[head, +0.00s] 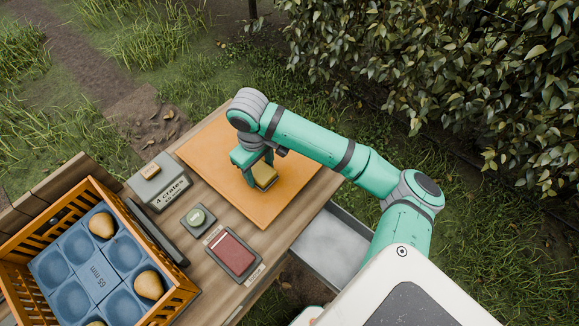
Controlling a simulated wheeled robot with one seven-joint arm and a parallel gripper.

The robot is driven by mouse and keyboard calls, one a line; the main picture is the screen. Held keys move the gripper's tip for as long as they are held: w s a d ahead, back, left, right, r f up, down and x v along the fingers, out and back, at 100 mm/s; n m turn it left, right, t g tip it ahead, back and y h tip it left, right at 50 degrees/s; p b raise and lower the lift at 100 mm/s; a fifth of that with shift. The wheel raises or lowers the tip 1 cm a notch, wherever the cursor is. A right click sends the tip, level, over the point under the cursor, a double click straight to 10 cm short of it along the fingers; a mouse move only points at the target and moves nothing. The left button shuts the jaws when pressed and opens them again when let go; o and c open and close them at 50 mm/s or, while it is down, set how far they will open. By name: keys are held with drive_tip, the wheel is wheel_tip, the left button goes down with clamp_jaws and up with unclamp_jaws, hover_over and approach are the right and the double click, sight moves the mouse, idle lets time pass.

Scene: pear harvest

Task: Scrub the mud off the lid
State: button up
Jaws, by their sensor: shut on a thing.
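A flat orange square panel (207,150), which seems to be the lid, lies on the wooden table. My gripper (258,165) points down over the middle of the panel and is shut on a tan block (265,176), which looks like a scrubbing sponge or brush. The block is at or just above the panel's surface; I cannot tell whether they touch. My gripper and wrist hide part of the block and of the panel under it. I cannot make out any mud patch on the visible part of the panel.
A slatted orange crate (20,247) with a blue moulded tray and several pears stands at the left. An open drawer (325,245) juts out; a hedge stands behind.

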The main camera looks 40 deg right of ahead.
drive_tip(key=shift+s+d+r, duration=0.1)
drive_tip(key=shift+s+r, duration=0.05)
drive_tip(key=shift+r, duration=0.35)
drive_tip(key=shift+a+r, duration=0.15)
drive_tip(key=shift+r, duration=0.6)
drive_tip(key=shift+a+r, duration=0.1)
drive_tip(key=shift+r, duration=0.6)
drive_tip(key=shift+d+r, duration=0.1)
drive_tip(key=shift+r, duration=0.65)
